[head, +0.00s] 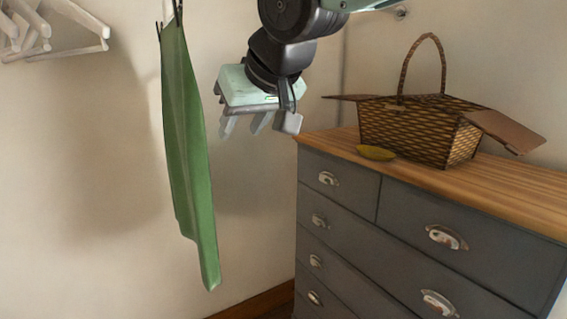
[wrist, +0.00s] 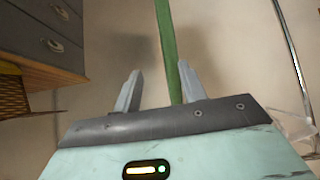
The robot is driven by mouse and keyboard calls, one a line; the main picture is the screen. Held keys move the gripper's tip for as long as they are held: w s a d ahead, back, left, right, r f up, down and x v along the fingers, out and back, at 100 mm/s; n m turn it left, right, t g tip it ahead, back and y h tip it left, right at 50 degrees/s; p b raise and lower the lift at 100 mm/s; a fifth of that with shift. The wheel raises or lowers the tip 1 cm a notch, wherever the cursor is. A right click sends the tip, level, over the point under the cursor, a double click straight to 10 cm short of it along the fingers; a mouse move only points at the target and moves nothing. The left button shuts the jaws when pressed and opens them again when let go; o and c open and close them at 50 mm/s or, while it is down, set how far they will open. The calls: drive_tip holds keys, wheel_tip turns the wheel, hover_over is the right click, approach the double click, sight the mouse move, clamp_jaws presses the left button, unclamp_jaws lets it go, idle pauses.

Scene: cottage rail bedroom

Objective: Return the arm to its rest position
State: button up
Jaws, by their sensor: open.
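My gripper (head: 257,124) is in the upper middle of the head view, pointing down, with its fingers spread and nothing seen in them. It is left of the dresser (head: 340,215) and to the right of a hanging green cloth (head: 186,150), with a gap between them in the picture. In the wrist view, my gripper's two fingers (wrist: 159,72) stand apart. The cloth also shows there as a narrow green strip (wrist: 168,45) beyond the fingers, and the right finger partly overlaps it. How far away it is cannot be told.
A wicker basket (head: 418,132) with open flaps and a tall handle stands on the wooden dresser top. A yellowish leaf-shaped item (head: 376,153) lies beside it. White hangers (head: 75,50) hang at upper left. The wall area below my gripper looks clear.

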drive_tip(key=s+d+f+g+h, duration=0.2)
drive_tip(key=s+d+f+g, duration=0.1)
drive_tip(key=s+d+f, duration=0.7)
drive_tip(key=s+d+f+g+h+b, duration=0.1)
drive_tip(key=s+d+f+g, duration=0.3)
drive_tip(key=s+d+f, duration=0.6)
drive_tip(key=s+f+h, duration=0.1)
drive_tip(key=s+f, duration=0.4)
drive_tip(key=f, duration=0.1)
drive_tip(key=shift+d+f+h, duration=0.25)
drive_tip(key=shift+h, duration=0.05)
drive_tip(key=shift+a, duration=0.1)
drive_tip(key=shift+c, duration=0.6)
